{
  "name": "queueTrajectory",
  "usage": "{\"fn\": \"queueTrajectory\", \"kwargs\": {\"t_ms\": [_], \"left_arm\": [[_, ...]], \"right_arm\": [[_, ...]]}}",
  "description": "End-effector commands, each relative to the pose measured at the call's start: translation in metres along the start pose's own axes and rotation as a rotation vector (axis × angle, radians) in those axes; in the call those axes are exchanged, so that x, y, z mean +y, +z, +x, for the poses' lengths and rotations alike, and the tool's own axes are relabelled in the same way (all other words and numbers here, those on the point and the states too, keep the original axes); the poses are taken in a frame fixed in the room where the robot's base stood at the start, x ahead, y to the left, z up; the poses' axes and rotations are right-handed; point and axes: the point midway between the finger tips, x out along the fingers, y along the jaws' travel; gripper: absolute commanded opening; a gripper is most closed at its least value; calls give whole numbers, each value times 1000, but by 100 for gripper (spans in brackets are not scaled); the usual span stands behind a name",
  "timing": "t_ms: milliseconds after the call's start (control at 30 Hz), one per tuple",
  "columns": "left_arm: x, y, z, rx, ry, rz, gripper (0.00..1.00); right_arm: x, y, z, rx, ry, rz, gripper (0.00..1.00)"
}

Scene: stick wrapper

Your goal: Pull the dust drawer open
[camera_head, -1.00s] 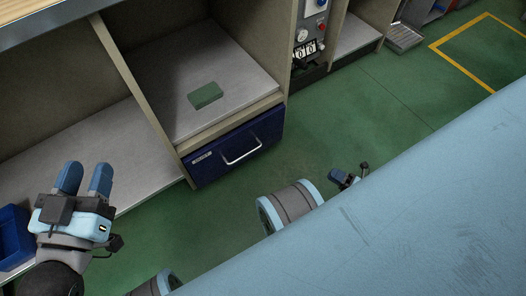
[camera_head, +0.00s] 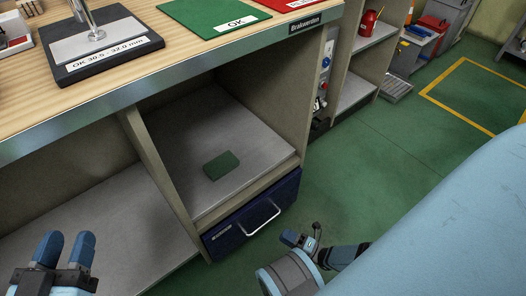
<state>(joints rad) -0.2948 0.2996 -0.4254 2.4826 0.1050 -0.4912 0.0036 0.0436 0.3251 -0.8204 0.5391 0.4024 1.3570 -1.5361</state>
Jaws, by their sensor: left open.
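The dust drawer (camera_head: 222,242) has a dark blue front with a pale bar handle (camera_head: 262,221) and a small label. It sits low under the cabinet shelf and looks closed, its front about flush with the shelf edge. My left gripper (camera_head: 65,240) is at the lower left, its two blue fingers apart and empty, well away from the drawer. What looks like part of my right gripper (camera_head: 300,239) shows below the drawer and right of it, apart from the handle. Its jaws cannot be made out.
A dark green block (camera_head: 221,165) lies on the grey shelf (camera_head: 185,135) above the drawer. The wooden worktop (camera_head: 165,75) overhangs it, with a green OK mat (camera_head: 205,12) and a gauge stand. Green floor (camera_head: 365,190) is clear to the right.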

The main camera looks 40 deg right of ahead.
Motion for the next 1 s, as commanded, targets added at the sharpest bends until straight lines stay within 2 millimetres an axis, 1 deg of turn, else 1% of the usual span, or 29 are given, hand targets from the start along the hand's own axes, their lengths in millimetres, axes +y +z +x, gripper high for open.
{"fn": "queueTrajectory", "kwargs": {"t_ms": [33,200,300,400,600,867,967,1000], "left_arm": [[0,0,0,1,0,2,43],[-1,1,1,9,-1,17,43],[-2,1,1,15,-1,28,43],[-3,0,2,20,-2,38,43],[-4,0,2,25,-1,50,43],[-4,-1,2,26,-1,52,43],[-4,-1,2,26,-1,51,43],[-4,-1,2,27,-1,52,43]], "right_arm": [[0,0,13,2,3,0,38],[0,0,48,2,2,-1,38],[0,0,66,2,2,0,38],[0,0,79,1,1,-1,38],[0,0,90,1,-1,-1,38],[0,0,92,1,-1,-1,38],[0,0,92,1,-1,-1,17],[0,0,92,1,-1,-1,8]]}}
